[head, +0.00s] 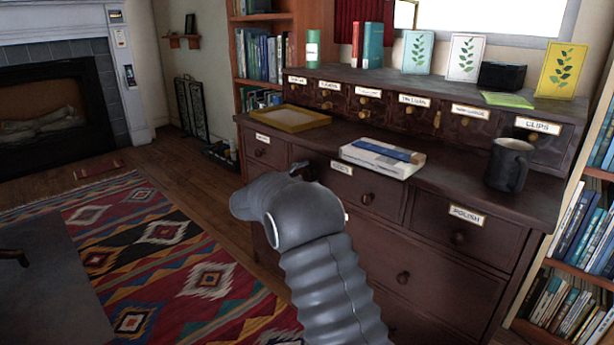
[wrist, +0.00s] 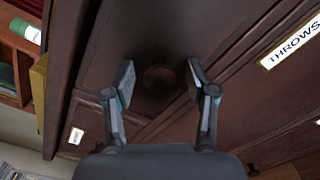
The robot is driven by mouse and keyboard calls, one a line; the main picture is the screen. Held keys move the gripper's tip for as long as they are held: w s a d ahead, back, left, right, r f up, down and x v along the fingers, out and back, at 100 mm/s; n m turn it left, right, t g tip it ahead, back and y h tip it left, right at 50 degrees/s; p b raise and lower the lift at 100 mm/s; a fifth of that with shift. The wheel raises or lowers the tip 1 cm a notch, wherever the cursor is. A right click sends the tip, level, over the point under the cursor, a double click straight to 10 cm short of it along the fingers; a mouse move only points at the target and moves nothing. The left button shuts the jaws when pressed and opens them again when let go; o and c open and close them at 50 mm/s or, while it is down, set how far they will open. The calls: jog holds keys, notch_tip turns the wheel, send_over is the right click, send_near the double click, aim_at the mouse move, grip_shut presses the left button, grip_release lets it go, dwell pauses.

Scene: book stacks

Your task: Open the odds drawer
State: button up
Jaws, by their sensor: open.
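The odds drawer (head: 387,201) is in the top row of the dark chest, middle of the head view. Its label (head: 341,168) appears to read ODDS, and one round knob (head: 366,198) shows at its right. It looks shut. In the wrist view my gripper (wrist: 160,82) is open. A dark round knob (wrist: 160,76) shows between its fingers, with a gap on both sides. The drawer front there has no readable label, and a THROWS label (wrist: 291,42) lies to its right.
A blue and white book (head: 382,157), a yellow tray (head: 289,118) and a black mug (head: 509,165) stand on the chest. The polish drawer (head: 437,211) is to the right. A bookcase (head: 566,263) flanks the chest. The patterned rug (head: 165,235) lies clear at left.

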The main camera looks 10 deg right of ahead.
jog(key=shift+w+d, duration=0.2)
jog(key=shift+d, duration=0.05)
grip_shut()
jog(key=shift+s+a, duration=0.1)
